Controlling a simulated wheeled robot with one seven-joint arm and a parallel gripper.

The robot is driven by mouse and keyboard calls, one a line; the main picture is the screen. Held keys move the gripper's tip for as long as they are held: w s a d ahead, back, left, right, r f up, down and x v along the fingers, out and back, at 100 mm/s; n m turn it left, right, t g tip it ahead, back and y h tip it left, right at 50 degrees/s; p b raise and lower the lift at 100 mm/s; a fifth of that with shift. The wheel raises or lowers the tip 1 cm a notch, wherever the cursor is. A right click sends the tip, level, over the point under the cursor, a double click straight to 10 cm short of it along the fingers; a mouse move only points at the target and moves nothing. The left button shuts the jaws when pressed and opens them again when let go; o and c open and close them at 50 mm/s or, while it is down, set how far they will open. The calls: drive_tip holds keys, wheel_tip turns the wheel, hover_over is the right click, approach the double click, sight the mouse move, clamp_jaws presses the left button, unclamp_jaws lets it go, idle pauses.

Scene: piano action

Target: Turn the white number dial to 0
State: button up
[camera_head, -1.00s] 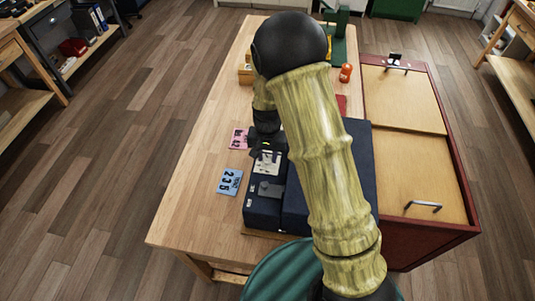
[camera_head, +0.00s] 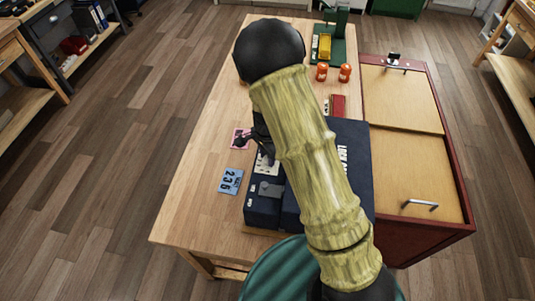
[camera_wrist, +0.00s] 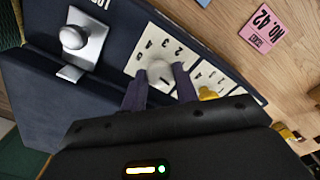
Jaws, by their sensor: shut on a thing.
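The white number dial (camera_wrist: 158,72) is a small round knob on a pale plate with printed digits (camera_wrist: 187,44), set in a dark blue box (camera_head: 261,209). In the wrist view my gripper (camera_wrist: 160,74) has its two dark fingers on either side of the knob, shut on it. A short dark mark shows on the knob's lower right, but I cannot tell which digit it meets. In the head view my arm hides most of the gripper, and only part of the plate (camera_head: 265,165) shows.
A grey lever plate with a round knob (camera_wrist: 75,38) sits beside the dial. A yellow knob (camera_wrist: 207,94) is close to the right finger. A pink card (camera_wrist: 268,28) and a blue card (camera_head: 230,181) lie on the wooden table (camera_head: 190,205), left of the box.

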drive_tip(key=shift+w+r, duration=0.15)
idle(0.3)
drive_tip(key=o, duration=1)
drive_tip(key=shift+c, duration=0.2)
wheel_tip(320, 180, up, 17)
drive_tip(key=b, duration=0.2)
drive_tip(key=shift+r, duration=0.15)
drive_tip(key=s+d+f+n+t, duration=0.1)
drive_tip(key=s+d+n+t, duration=0.1)
drive_tip(key=s+d+n, duration=0.9)
drive_tip(key=s+d, duration=0.1)
drive_tip(key=s, duration=0.3)
drive_tip(key=shift+d+f+t, duration=0.15)
drive_tip(key=shift+f+t, duration=0.15)
drive_tip(key=shift+f, duration=0.05)
